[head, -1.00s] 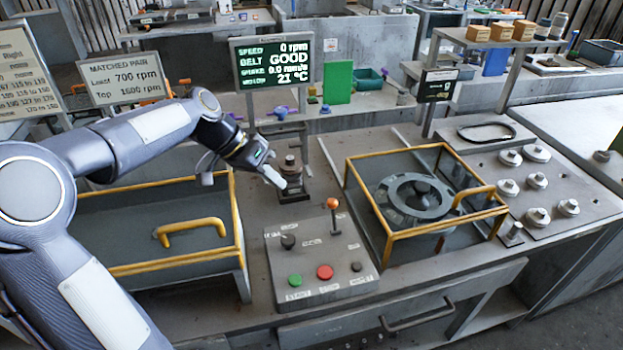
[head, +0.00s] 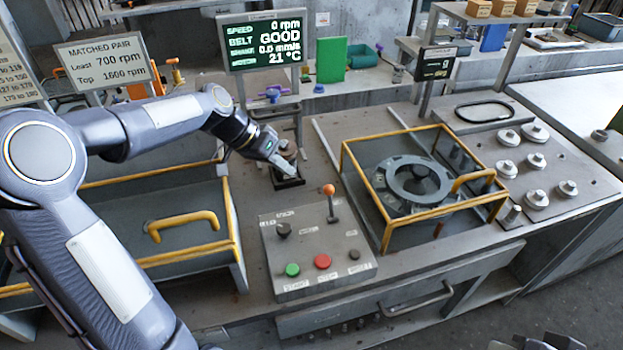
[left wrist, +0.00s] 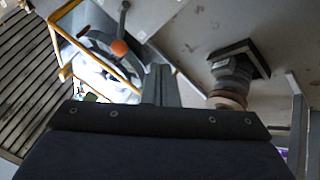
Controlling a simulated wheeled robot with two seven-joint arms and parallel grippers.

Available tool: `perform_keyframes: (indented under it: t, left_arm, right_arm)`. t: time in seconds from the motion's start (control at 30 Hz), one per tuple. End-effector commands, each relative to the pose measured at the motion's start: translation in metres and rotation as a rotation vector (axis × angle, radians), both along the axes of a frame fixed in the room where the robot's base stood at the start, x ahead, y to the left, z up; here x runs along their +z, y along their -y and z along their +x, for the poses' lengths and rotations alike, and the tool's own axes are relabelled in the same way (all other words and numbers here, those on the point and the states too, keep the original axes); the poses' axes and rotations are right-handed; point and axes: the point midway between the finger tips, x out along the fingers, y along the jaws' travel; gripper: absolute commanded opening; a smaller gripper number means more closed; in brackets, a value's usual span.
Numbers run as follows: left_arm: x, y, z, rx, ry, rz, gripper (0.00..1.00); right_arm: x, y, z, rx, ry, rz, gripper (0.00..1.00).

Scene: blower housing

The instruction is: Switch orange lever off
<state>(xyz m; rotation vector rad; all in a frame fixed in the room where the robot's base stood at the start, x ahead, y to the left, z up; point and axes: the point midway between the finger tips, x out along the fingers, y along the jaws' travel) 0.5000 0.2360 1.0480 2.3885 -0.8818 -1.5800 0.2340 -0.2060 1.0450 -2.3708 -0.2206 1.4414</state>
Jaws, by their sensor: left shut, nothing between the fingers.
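The orange lever (head: 329,190) is a ball knob on a thin dark stem, standing up from the back right part of the grey control box (head: 275,243). It also shows in the left wrist view (left wrist: 119,47), beyond my fingers. My left gripper (head: 290,172) is shut and empty, above the bench behind and to the left of the knob, apart from it. Its fingers also show in the left wrist view (left wrist: 158,82).
The box also has a green button (head: 292,269), a red button (head: 322,261) and dark knobs. A dark post fixture (head: 287,180) stands behind the gripper. A yellow-framed guard (head: 384,232) is to the right, and a yellow-handled tray (head: 185,225) to the left.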

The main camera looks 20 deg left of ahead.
Motion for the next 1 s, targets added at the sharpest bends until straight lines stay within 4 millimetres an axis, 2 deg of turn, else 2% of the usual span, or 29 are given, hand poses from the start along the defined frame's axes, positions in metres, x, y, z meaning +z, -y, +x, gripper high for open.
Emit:
perform_keyframes:
  t: [0.1, 0.23, 0.4, 0.5, 1.0]
  left_arm:
    - [-0.021, 0.016, 0.007, -0.004, -0.005, -0.002, 0.0]
    - [-0.038, 0.031, 0.013, -0.004, -0.003, -0.002, 0.0]
    - [-0.032, 0.055, 0.007, -0.004, 0.0, 0.0, 0.0]
    - [-0.032, 0.061, 0.006, 0.0, -0.001, 0.0, 0.0]
    - [-0.033, 0.064, 0.005, 0.001, 0.003, 0.002, 0.0]
  right_arm:
    - [0.006, 0.0, 0.0, 0.0, 0.0, 0.0, 0.0]
    - [0.01, 0.0, 0.0, 0.0, 0.0, 0.0, 0.0]
    - [0.019, 0.0, 0.0, 0.0, 0.0, 0.0, 0.0]
    - [0.021, 0.0, 0.0, 0.0, 0.0, 0.0, 0.0]
    - [0.019, 0.0, 0.0, 0.0, 0.0, 0.0, 0.0]
